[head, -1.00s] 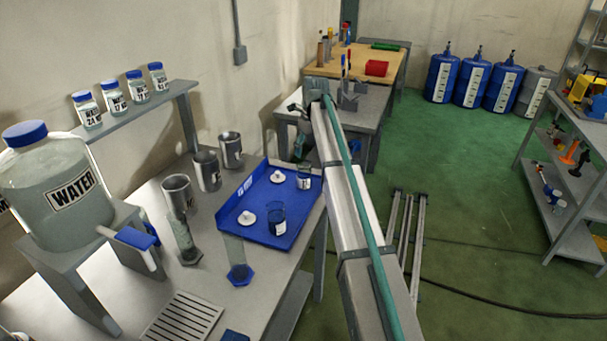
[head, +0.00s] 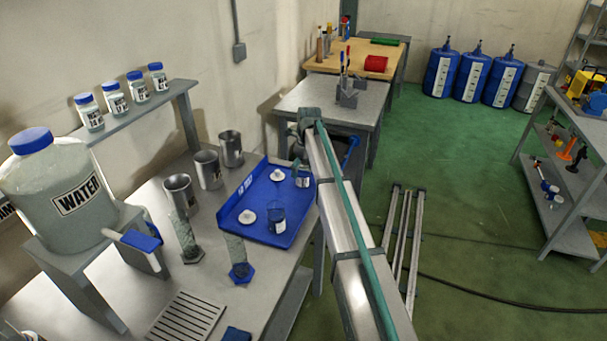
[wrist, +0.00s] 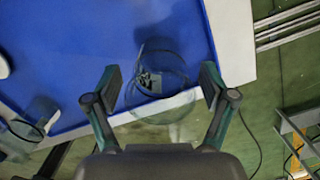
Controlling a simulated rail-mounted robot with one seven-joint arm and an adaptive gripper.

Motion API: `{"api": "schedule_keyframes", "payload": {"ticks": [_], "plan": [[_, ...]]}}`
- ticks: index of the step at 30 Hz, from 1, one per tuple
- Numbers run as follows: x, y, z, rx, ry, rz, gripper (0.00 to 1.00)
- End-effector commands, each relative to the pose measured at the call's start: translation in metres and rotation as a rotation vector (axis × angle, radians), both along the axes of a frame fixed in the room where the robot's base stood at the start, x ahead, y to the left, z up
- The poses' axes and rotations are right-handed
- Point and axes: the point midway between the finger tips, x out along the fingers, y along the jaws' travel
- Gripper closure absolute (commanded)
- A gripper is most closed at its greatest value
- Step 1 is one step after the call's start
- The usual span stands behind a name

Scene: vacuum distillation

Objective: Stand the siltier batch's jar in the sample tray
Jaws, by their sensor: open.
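The blue tray (head: 236,208) lies on the grey bench and holds two small clear jars and two white lids. The near jar (head: 277,221) has a white label and stands by the tray's right side. The far jar (head: 303,179) stands near the tray's far right corner, partly covered by my gripper (head: 298,163). In the wrist view my gripper (wrist: 160,80) is open, its fingers on either side of a clear jar (wrist: 152,84) with a dark-and-white label, near the tray's white edge. Another clear jar (wrist: 38,118) shows at lower left. I cannot tell which is siltier.
Two glass cylinders (head: 240,259) (head: 187,238) and several metal beakers (head: 207,169) stand beside the tray. A WATER jug (head: 62,190) sits on a stand at left. Lidded jars (head: 114,98) line a raised shelf. A slotted drain plate (head: 186,318) lies in front.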

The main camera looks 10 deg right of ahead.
Motion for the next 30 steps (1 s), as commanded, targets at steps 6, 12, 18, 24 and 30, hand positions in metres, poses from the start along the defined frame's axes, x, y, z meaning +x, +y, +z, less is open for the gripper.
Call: {"api": "schedule_keyframes", "payload": {"ticks": [6,12,18,24,30], "plan": [[0.0011,0.0008,-0.0116,0.001,-0.001,0.000,0.17],[0.0012,0.0007,-0.0113,0.000,-0.001,0.000,0.30],[0.0012,0.0008,-0.0111,0.000,-0.001,0.000,0.64],[0.0013,0.0008,-0.0107,0.000,-0.001,0.000,0.90],[0.0013,0.0007,-0.0100,0.000,-0.001,0.000,0.90]]}}
